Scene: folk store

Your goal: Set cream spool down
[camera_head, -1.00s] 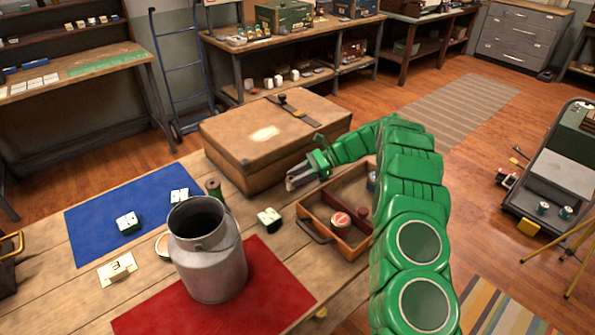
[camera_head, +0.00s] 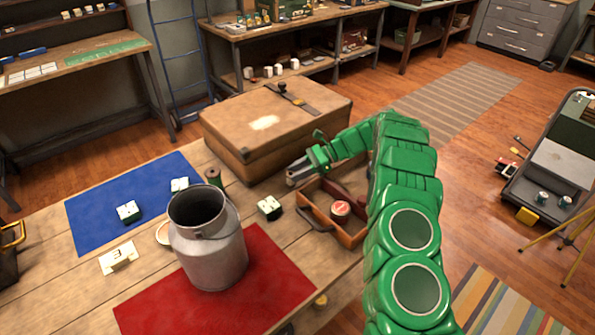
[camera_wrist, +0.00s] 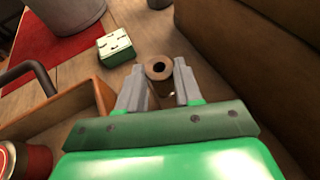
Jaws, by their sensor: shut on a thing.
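My gripper (camera_head: 289,179) is in front of the large case, above the far left corner of the wooden tray. In the wrist view my gripper (camera_wrist: 159,88) is shut on the cream spool (camera_wrist: 160,68), which looks tan-brown here. Its round top with a dark hole faces the camera. The spool sits between the two grey fingers, with bare table around it. In the head view I cannot make the spool out. Whether its base touches the table I cannot tell.
A large brown case (camera_head: 270,130) stands close behind. The wooden tray (camera_head: 333,228) holds a red-topped tin (camera_head: 340,210). A white-and-green block (camera_head: 269,207) and a metal milk can (camera_head: 208,245) stand to the left. Another spool (camera_head: 213,177) stands by the blue mat (camera_head: 90,205).

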